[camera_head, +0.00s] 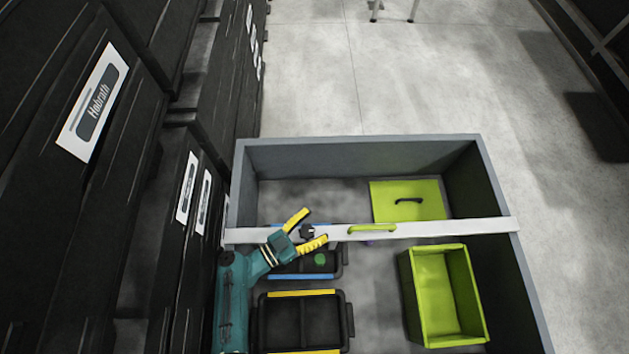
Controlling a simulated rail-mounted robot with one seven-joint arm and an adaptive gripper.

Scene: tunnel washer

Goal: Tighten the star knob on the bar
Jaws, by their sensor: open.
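A pale bar (455,228) lies across the grey box from its left wall to its right wall. My gripper (315,226), teal with two yellow fingers, comes in from the lower left.
The large grey box (360,141) holds a green bin (408,290), a green panel with a dark handle (390,213), a blue-edged dark tray (300,276) and a yellow-edged one (300,294). Dark cabinets (150,65) stand close on the left. Open floor lies beyond.

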